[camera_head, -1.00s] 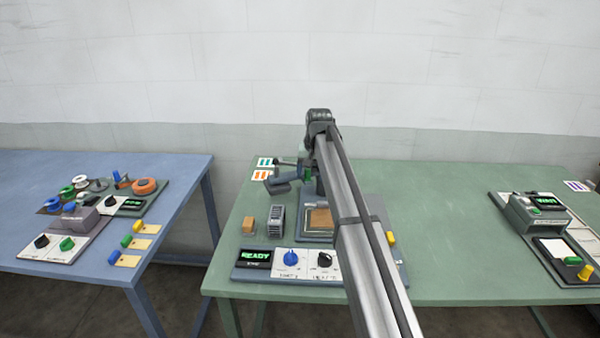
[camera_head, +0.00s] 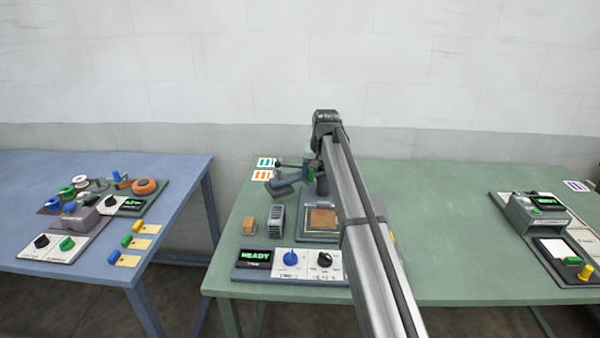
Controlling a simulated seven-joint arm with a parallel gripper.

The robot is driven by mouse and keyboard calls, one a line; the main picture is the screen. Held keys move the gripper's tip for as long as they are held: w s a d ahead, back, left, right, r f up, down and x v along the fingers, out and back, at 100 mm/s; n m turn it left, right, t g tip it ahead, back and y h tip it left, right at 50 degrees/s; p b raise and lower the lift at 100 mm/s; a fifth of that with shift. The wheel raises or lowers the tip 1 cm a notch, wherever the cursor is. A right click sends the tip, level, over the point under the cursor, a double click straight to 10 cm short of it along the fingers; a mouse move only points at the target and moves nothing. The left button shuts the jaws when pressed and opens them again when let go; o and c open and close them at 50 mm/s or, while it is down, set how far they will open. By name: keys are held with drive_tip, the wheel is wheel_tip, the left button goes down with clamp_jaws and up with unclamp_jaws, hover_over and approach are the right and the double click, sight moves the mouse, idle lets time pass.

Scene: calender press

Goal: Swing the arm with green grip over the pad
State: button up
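The press stands on the green table. Its swing arm's dark head (camera_head: 284,186) hangs to the left, behind and beside the pad, not over it. The green grip (camera_head: 309,172) shows at the right end of the swing arm, next to my arm. The pad (camera_head: 321,218), a tan square in a grey frame, lies in front; my arm covers the area at its right. My gripper is mostly or wholly behind my own arm link, close to the green grip in the picture. I cannot make out its fingers or whether it touches the grip.
A panel with a green-lit display (camera_head: 255,258), a blue knob (camera_head: 290,258) and a black knob (camera_head: 324,259) sits in front. The table's middle right is clear.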

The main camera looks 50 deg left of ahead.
drive_tip(key=shift+w+d, duration=0.15)
drive_tip(key=shift+d, duration=0.05)
drive_tip(key=shift+w+d, duration=0.3)
drive_tip(key=shift+d, duration=0.15)
drive_tip(key=shift+w, duration=0.1)
idle(0.3)
drive_tip(key=shift+w+d, duration=0.35)
drive_tip(key=shift+d, duration=0.1)
drive_tip(key=shift+w+d, duration=0.1)
drive_tip(key=shift+w+d, duration=0.3)
drive_tip(key=shift+w, duration=0.05)
idle(0.4)
